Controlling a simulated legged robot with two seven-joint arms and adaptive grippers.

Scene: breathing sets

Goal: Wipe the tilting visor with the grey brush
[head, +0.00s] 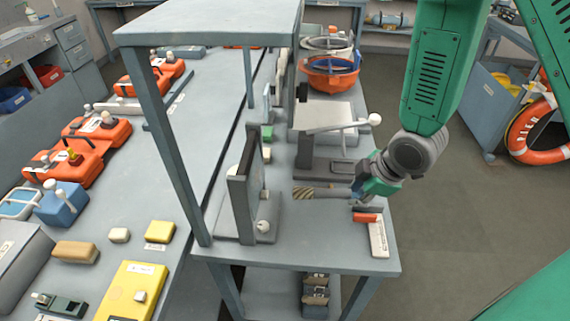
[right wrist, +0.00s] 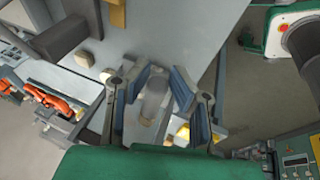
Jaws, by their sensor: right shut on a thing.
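My right gripper (head: 362,190) reaches in over the grey bench and is shut on the grey brush. The brush (head: 311,193) points left from the gripper, with a tan and dark striped end, low over the bench top. In the right wrist view a grey handle (right wrist: 153,98) lies between the fingers of the gripper (right wrist: 155,92). What looks like the tilting visor (head: 241,197), a dark upright frame with a pale knob on a grey base, stands left of the brush, apart from it. Its face is seen nearly edge-on. My left gripper is not in view.
A grey tilted plate with a white ball handle (head: 330,117) stands behind the brush. A red block (head: 367,217) and a white labelled strip (head: 378,240) lie near the bench's right edge. A shelf post (head: 170,150) rises left of the visor. Orange bowls (head: 329,72) stand farther back.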

